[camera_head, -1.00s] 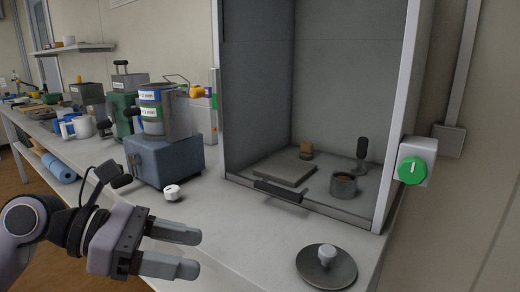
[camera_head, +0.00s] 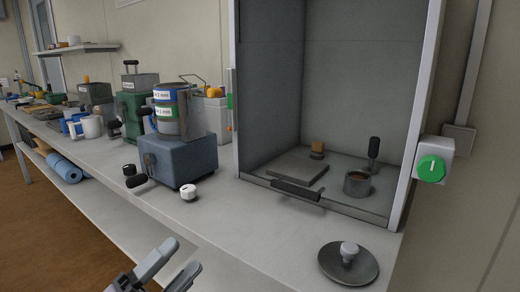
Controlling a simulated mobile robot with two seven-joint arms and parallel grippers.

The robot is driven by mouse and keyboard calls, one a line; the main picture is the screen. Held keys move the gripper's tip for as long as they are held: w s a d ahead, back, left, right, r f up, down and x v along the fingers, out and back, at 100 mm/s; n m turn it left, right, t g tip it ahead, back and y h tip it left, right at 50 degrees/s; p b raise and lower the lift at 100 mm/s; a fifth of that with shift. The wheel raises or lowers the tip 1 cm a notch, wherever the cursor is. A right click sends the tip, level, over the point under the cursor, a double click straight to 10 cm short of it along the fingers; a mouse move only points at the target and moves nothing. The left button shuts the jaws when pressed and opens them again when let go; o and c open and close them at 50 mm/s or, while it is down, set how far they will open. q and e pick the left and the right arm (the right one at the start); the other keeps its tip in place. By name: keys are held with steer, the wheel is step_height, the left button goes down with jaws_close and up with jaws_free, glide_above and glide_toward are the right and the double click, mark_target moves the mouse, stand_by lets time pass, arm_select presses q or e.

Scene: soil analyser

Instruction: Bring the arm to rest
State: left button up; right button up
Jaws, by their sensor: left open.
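My left gripper (camera_head: 169,268) shows at the bottom edge of the head view, left of centre. Its two fingers are apart with nothing between them. It is in front of the bench's front edge, apart from everything on the bench. Most of the left arm is cut off by the bottom of the view. My right gripper does not show.
A grey cabinet (camera_head: 262,95) with a pan (camera_head: 357,184) inside stands on the bench (camera_head: 225,225). A round lid (camera_head: 348,265) lies right of my gripper. A blue-grey machine (camera_head: 180,163) and white knob (camera_head: 188,193) stand behind it. Brown floor (camera_head: 60,240) is clear at left.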

arm_select(q)
steer(key=a+f+n+t+y, duration=0.2)
steer(key=a+f+n+y, duration=0.2)
steer(key=f+n+y, duration=0.55)
steer(key=s+a+f+n+g+y, duration=0.1)
steer(key=s+f+n+g+y, duration=0.1)
steer(key=s+f+n+g, duration=0.65)
steer(key=s+a+f+n+g+y, duration=0.15)
steer(key=s+f+n, duration=0.4)
steer(key=f, duration=0.85)
step_height(320, 180, up, 16)
steer(key=t+p, duration=0.1)
steer(key=p, duration=1.6)
steer(key=shift+s+a+m+y, duration=0.25)
steer(key=shift+s+m+y, duration=0.1)
steer(key=shift+m, duration=0.1)
